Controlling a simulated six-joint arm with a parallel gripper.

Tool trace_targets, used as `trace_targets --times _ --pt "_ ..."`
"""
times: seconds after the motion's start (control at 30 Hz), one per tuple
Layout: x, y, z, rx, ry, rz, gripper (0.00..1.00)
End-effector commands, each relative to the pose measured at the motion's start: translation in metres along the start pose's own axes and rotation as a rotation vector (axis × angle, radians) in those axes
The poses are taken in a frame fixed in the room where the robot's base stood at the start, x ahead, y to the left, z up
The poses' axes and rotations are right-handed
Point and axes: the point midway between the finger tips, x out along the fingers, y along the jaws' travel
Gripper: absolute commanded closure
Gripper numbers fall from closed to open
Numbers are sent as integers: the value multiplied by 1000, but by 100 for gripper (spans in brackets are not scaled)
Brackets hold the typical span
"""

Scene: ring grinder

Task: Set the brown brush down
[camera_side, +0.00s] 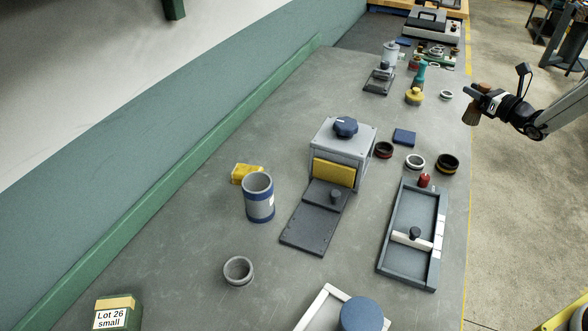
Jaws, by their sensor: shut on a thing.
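My gripper (474,93) is at the upper right in the side view, at the table's right edge. It is shut on the brown brush (472,115), whose brown part hangs below the fingers. The rest of the brush is small and partly hidden by the gripper. I cannot tell exactly how far the brush is above the surface.
A tray (408,262), a blue-banded canister (258,198) and a yellow-based bottle (415,96) also stand there.

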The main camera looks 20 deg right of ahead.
Motion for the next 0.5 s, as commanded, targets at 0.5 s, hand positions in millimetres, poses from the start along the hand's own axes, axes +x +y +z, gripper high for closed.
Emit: trace_targets --times 0.5 --pt "47 -27 -40 2 1 1 100"
